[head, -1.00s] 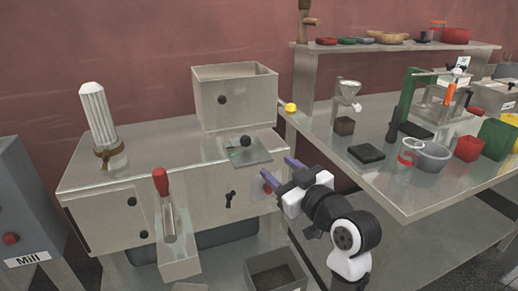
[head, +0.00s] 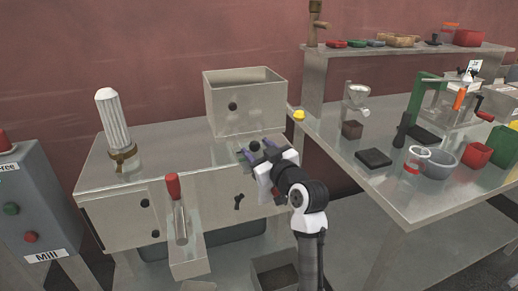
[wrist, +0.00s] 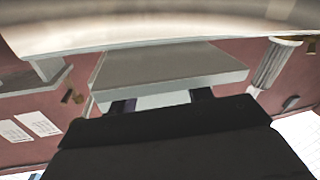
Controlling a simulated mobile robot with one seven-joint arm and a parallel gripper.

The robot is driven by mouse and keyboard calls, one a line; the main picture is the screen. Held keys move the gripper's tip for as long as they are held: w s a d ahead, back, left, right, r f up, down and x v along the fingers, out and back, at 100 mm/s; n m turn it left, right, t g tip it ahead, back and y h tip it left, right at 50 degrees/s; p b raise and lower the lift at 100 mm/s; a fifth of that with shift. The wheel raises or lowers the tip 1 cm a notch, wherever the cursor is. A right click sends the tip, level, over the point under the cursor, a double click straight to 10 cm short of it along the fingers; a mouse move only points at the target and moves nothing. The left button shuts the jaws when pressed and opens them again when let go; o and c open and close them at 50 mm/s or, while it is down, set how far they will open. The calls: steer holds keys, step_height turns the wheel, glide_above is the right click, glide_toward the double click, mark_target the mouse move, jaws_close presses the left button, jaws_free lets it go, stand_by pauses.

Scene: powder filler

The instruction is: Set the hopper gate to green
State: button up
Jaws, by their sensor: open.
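The steel hopper (head: 245,106) stands on the filler's top, with a small dark knob on its front. Below its front is a flat gate plate (head: 241,157) with a round black knob (head: 255,145). My gripper (head: 261,150) is open at the plate, its purple fingers near the black knob, which shows between them from the head. I cannot tell whether they touch it. In the wrist view, the two fingers (wrist: 163,102) are apart below a pale grey slab that I cannot identify surely. No green mark is visible on the gate; my gripper hides part of it.
A red-handled lever (head: 173,187) stands at the filler's front, and a ribbed white cylinder (head: 112,120) on its left top. A yellow knob (head: 299,115) is right of the hopper. The right table (head: 352,188) holds several tools and bowls. The mill box (head: 24,205) is far left.

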mark_target(255, 150)
steer(key=shift+c, duration=0.4)
jaws_close()
steer(key=shift+b+v, duration=0.75)
steer(key=shift+v, duration=0.65)
steer(key=shift+s+a, duration=0.15)
steer(key=shift+s, duration=0.2)
steer(key=shift+o, duration=0.4)
jaws_free()
steer(key=b+v, duration=0.3)
steer(key=v, duration=1)
steer(key=shift+s+d, duration=0.2)
steer(key=shift+s, duration=0.05)
steer(key=shift+a, duration=0.1)
